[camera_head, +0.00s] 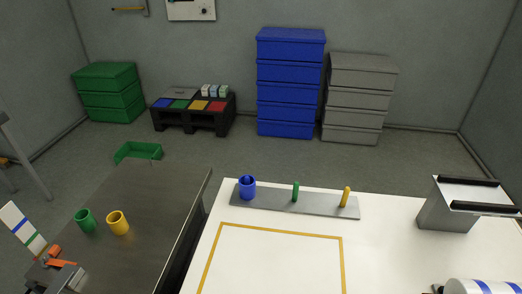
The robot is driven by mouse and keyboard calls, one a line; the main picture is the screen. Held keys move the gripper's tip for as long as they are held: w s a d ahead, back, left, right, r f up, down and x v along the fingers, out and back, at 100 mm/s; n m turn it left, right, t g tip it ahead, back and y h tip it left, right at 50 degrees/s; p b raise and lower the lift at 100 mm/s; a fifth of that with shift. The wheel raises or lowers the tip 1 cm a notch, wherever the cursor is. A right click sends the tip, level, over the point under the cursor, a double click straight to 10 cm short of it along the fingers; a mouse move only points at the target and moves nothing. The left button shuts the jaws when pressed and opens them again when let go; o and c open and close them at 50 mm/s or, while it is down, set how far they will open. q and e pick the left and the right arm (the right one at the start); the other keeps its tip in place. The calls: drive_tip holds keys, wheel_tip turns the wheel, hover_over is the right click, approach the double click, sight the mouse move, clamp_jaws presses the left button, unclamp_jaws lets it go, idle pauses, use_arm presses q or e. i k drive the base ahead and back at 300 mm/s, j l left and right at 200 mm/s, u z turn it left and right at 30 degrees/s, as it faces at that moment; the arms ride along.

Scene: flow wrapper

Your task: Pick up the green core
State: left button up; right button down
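The green core (84,221) is a short hollow green cylinder. It stands upright on the dark metal table (160,215) at the left, just left of a yellow core (118,223). A blue core (247,188) sits around the left peg of a grey rack (270,205) on the white table. The rack's green peg (295,191) and yellow peg (346,196) are bare. Neither of my grippers shows in the head view, so nothing is seen touching the green core.
An orange and grey device (62,272) lies near the table's lower left, close to the green core, with a striped card (22,230) beside it. A green tray (138,151) lies beyond the metal table. A grey box-shaped fixture (445,215) and a blue-striped white roll (482,287) are at the right.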

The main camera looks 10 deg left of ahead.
sight(86, 220)
drive_tip(key=u, duration=1.65)
drive_tip(key=i+j+u, duration=0.05)
